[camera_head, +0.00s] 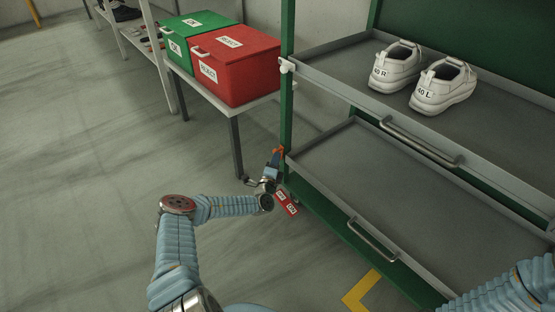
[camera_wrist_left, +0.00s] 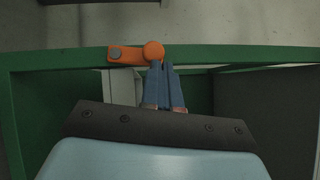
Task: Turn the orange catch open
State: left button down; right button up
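The orange catch (camera_head: 277,153) is on the green rack's near left post, by the left end of the lower shelf. In the left wrist view the catch (camera_wrist_left: 125,55) lies across the green frame, a flat plate at left and a round knob at its right end. My left gripper (camera_head: 272,164) is at the catch. In the left wrist view its blue fingers (camera_wrist_left: 162,68) are close together, tips right at the knob's lower side. I cannot tell whether they touch it. My right arm shows at the lower right; its gripper is out of view.
The lower tray (camera_head: 390,200) is empty, with a metal handle in front. The upper tray (camera_head: 340,65) holds a pair of white shoes (camera_head: 430,80). A red box (camera_head: 250,75) and a green box (camera_head: 185,25) stand on a bench at left. The floor at left is clear.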

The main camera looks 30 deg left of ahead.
pick_arm(q)
jog(key=shift+w+a+r, duration=0.15)
jog(key=shift+a+r, duration=0.1)
jog(key=shift+a, duration=0.15)
pick_arm(e)
jog(key=shift+a+r, duration=0.1)
jog(key=shift+r, duration=0.25)
